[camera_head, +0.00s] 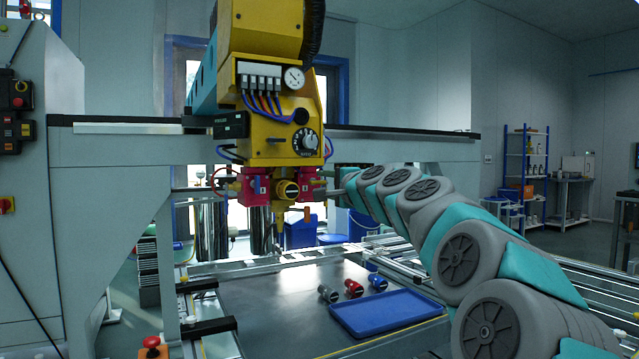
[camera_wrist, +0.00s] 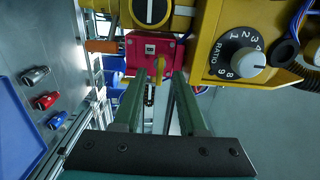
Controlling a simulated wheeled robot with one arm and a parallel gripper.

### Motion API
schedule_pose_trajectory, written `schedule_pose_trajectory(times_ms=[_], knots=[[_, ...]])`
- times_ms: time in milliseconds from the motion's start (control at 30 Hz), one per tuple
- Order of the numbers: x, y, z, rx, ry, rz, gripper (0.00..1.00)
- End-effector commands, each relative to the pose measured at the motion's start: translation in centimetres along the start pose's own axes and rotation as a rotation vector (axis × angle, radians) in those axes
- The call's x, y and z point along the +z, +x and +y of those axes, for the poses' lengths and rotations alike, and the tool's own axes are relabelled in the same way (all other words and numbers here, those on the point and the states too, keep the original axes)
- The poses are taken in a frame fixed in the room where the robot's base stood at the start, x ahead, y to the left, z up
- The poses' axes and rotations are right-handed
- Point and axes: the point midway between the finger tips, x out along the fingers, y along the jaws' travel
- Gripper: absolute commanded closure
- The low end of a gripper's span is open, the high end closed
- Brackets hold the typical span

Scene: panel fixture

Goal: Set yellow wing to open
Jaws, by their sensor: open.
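The yellow wing (camera_wrist: 139,74) is a small handle on the red valve block (camera_wrist: 152,50) in the wrist view. The same red block (camera_head: 309,186) sits on the right side of the yellow machine head (camera_head: 274,90) in the head view, where I cannot make out the wing. My gripper (camera_wrist: 160,76) is open. Its two green fingers point at the block, with the tips close to the wing; I cannot tell whether they touch it. In the head view my arm reaches in from the right, and the fingers are small at the block.
A numbered RATIO dial (camera_wrist: 243,61) and a black-and-yellow knob (camera_wrist: 152,12) are close to the block. A second red block (camera_head: 255,186) and a nozzle (camera_head: 281,216) are to the left. A blue tray (camera_head: 388,316) and several small cylinders lie on the table below.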

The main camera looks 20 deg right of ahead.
Motion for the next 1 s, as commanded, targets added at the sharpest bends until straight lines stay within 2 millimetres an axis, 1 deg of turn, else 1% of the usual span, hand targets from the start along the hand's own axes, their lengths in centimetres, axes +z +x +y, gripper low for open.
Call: schedule_pose_trajectory(times_ms=[33,100,200,467,500,867,1000], knots=[[-0.1,0.7,0.0,0.001,0.000,0.001,0.59],[-0.1,1.4,0.1,0.002,0.000,0.001,0.59],[0.0,2.0,0.1,0.002,0.000,0.000,0.59],[0.1,2.1,0.1,0.001,-0.001,-0.001,0.59],[0.1,2.1,0.1,0.001,-0.001,-0.001,0.60],[0.1,2.1,0.1,0.001,-0.001,-0.001,1.00],[0.1,2.1,0.1,0.002,-0.001,-0.001,1.00]])
